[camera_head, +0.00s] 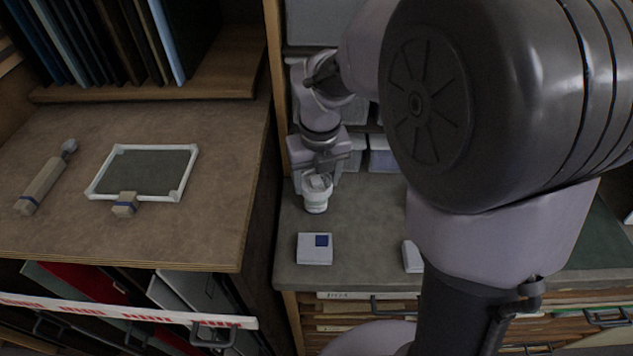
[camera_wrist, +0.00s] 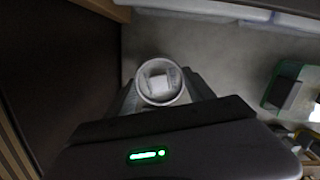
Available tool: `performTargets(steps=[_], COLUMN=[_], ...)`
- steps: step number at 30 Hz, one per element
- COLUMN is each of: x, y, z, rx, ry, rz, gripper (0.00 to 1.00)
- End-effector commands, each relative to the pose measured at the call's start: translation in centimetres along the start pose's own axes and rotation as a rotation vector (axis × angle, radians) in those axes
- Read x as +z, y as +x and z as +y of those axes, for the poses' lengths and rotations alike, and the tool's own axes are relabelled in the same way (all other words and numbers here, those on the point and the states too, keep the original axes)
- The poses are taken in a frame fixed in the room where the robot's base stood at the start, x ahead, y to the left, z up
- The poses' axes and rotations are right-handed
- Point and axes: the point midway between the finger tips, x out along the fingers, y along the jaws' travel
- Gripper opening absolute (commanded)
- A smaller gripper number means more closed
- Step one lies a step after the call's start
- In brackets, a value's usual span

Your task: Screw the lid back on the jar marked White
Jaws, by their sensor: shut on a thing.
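A small white jar (camera_head: 316,206) stands upright on the grey bench, just below my gripper. A round pale lid (camera_head: 317,186) with a square block on top is at the jar's mouth. In the wrist view the lid (camera_wrist: 158,80) shows from above as a ring around the white block. My gripper (camera_head: 318,180) is shut on the lid, with a finger on either side. I cannot tell whether the lid is seated or how far it is turned. No marking on the jar can be read.
A white box with a blue square (camera_head: 314,250) sits in front of the jar. Another white box (camera_head: 412,257) is partly hidden by my arm. Pale bins (camera_head: 382,155) stand behind.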

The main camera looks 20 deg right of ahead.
Motion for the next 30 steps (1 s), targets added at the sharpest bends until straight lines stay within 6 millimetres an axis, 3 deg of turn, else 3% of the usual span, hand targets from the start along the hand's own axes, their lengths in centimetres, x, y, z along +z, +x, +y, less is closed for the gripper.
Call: performTargets(steps=[12,13,16,23,25,30], x=[-0.03,-0.03,-0.02,0.0,0.0,0.0], y=[0.02,0.02,0.01,0.0,0.0,0.0], z=[0.04,0.04,0.04,0.03,0.03,0.03], rx=[-0.012,-0.012,-0.012,-0.012,-0.012,-0.012], ry=[0.1,0.1,0.1,0.099,0.099,0.099], rz=[0.001,0.001,0.001,0.0,0.0,0.0], gripper=[0.26,0.65,0.85,0.87,0.99,1.0])
